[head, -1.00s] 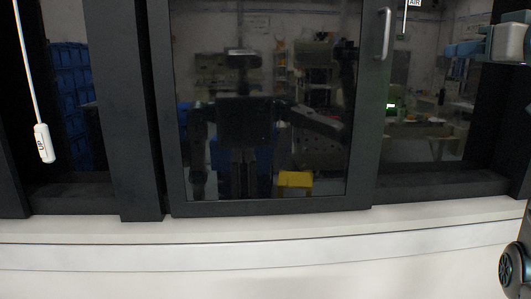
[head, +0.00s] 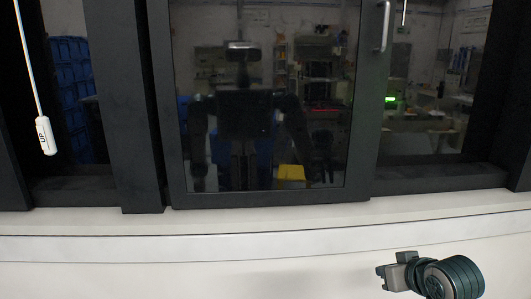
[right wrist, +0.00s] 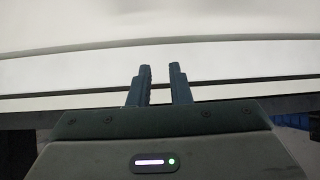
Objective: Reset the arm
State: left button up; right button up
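My right arm shows at the lower right of the head view, in front of the white ledge. Its gripper (head: 383,277) points left and holds nothing that I can see. In the right wrist view, the two dark fingers of the right gripper (right wrist: 160,70) stand apart with a narrow empty gap between them. A pale surface lies beyond them. My left gripper is not directly in view; only a dim reflection of my body shows in the glass.
A dark-framed glass door (head: 275,100) with a metal handle (head: 385,27) stands ahead. A white ledge (head: 250,218) runs below it. A white pendant switch (head: 46,136) hangs on a cord at the left. The space before the ledge at left and middle is clear.

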jog(key=s+a+f+g+h, duration=0.1)
jog(key=s+f+g, duration=0.2)
jog(key=s+f, duration=1.1)
jog(key=s+f+g+h, duration=0.1)
jog(key=s+f+g, duration=0.1)
jog(key=s+f, duration=0.45)
jog(key=s+f+g, duration=0.2)
jog(key=s+f, duration=0.2)
jog(key=s, duration=0.6)
notch_tip(320, 180, down, 30)
jog(key=d+m+g, duration=0.1)
jog(key=d, duration=0.2)
jog(key=s+d+f+g, duration=0.1)
jog(key=s+f, duration=1.7)
jog(key=shift+s+f, duration=0.25)
jog(key=shift+f, duration=0.15)
